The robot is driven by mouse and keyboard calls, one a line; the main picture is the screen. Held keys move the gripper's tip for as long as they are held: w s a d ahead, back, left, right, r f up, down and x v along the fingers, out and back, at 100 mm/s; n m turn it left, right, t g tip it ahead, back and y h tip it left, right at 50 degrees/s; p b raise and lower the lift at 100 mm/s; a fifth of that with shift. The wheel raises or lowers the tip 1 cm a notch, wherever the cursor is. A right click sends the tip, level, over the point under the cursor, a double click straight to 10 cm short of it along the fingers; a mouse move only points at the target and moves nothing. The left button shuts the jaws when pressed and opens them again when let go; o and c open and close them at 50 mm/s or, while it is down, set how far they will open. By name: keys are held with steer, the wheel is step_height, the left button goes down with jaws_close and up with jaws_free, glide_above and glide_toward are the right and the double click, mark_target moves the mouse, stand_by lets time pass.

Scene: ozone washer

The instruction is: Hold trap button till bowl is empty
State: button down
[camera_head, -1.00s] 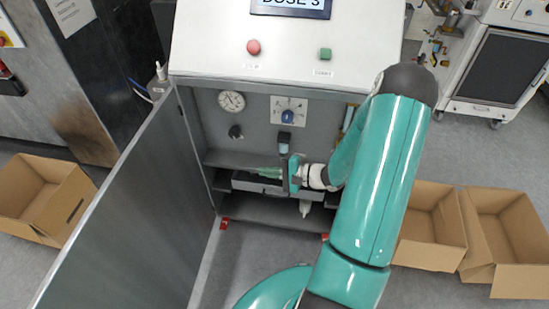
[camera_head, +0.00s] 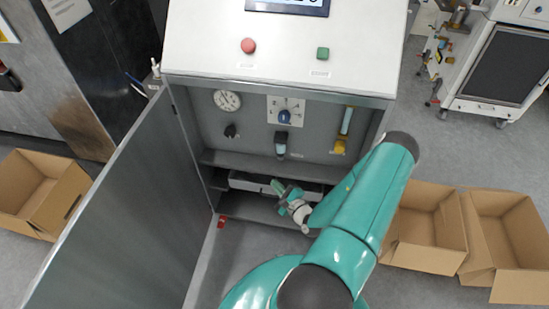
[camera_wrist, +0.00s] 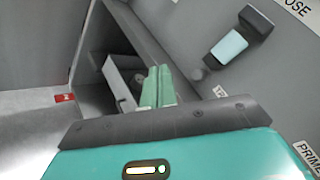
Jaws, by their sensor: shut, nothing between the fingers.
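The trap bowl (camera_head: 281,150) is a dark-capped unit with a pale blue lower part, on the cabinet's inner back panel. In the wrist view the bowl (camera_wrist: 228,47) is at upper right, tilted in the picture. A small dark round knob (camera_wrist: 197,74) shows just below it; I cannot tell whether it is the trap button. My gripper (camera_head: 277,186) is below the bowl, in front of the lower shelf. In the wrist view my green fingers (camera_wrist: 157,78) are together and empty, left of the knob and apart from it.
A pressure gauge (camera_head: 227,100), a blue dial (camera_head: 285,117) and a yellow-based tube (camera_head: 341,140) are on the panel. The open cabinet door (camera_head: 110,205) stands at left. Red (camera_head: 248,46) and green (camera_head: 322,53) buttons sit on top. Cardboard boxes (camera_head: 425,255) stand on the floor.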

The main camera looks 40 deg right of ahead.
mark_target(282, 170)
steer(key=shift+f, duration=0.1)
stand_by(0.3)
steer(key=shift+w+d, duration=0.9)
steer(key=shift+d, duration=0.25)
steer(key=shift+w+d, duration=0.85)
steer(key=shift+d, duration=0.35)
steer(key=shift+w+d, duration=0.9)
steer(key=shift+d, duration=0.25)
steer(key=shift+w+d, duration=0.25)
steer(key=shift+d, duration=0.05)
steer(key=shift+w+d, duration=0.3)
steer(key=shift+d, duration=0.15)
stand_by(1.3)
